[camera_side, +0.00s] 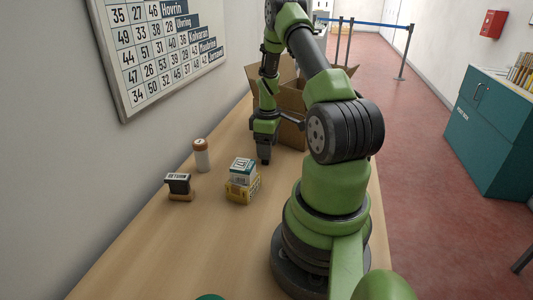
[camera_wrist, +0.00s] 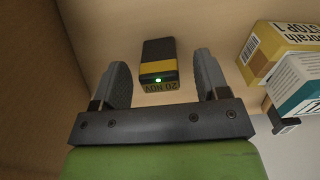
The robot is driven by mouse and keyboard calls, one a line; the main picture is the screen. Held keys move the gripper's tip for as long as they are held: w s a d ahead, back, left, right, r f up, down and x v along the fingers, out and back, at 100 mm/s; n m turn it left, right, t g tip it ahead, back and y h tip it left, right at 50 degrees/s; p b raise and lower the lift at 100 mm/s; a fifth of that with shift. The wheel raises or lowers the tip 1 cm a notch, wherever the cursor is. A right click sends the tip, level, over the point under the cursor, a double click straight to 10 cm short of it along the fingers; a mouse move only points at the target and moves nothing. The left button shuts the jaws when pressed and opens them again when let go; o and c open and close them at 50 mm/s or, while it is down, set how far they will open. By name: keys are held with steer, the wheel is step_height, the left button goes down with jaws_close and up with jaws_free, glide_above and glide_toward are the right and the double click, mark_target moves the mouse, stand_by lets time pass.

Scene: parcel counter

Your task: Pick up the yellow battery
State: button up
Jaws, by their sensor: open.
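In the wrist view, a black block with a yellow band and a small green light, which I take to be the yellow battery (camera_wrist: 158,58), stands on the wooden counter. Lettering shows on its near face. My gripper (camera_wrist: 160,64) is open, with one finger on each side of the battery in the picture and a visible gap on both sides. Whether the fingers are level with it or above it I cannot tell. In the side view my gripper (camera_side: 264,158) points down over the counter near the cardboard box. The battery is not visible there, probably hidden by the arm.
A white and teal carton (camera_side: 242,170) sits on a yellow carton (camera_side: 236,192), left of my gripper. A RETURN stamp (camera_side: 178,184) and a white bottle with a brown cap (camera_side: 201,158) stand farther left. An open cardboard box (camera_side: 291,100) stands behind.

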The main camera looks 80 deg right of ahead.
step_height(320, 180, down, 2)
steer(key=shift+f, duration=0.25)
steer(key=c, duration=1.1)
steer(key=shift+o, duration=0.2)
